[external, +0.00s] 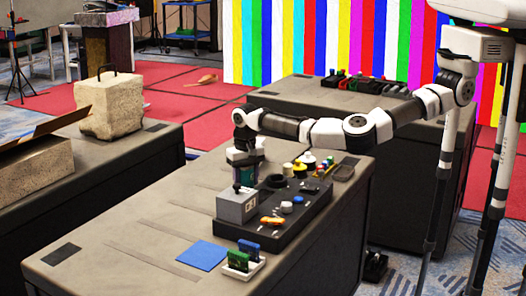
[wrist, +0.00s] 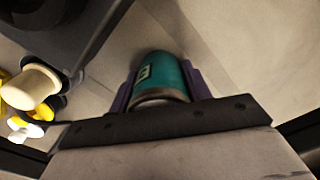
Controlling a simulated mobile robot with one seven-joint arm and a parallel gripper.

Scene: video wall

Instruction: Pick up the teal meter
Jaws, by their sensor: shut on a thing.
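The teal meter (wrist: 163,75) is a rounded teal cylinder with a small pale label and a metallic band at its lower end. My gripper (wrist: 160,88) is shut on it, with one purple finger on each side. In the external view my gripper (external: 244,172) points down above the table, behind a grey box. Only a sliver of the teal meter (external: 246,178) shows there between the fingers. Whether its underside touches the table is hidden.
A black tray (external: 300,215) with several small coloured objects stands right beside my gripper. The grey box (external: 237,206) stands at its left end. A blue sheet (external: 201,254) and a white holder (external: 243,266) lie nearer. The table's left part is clear.

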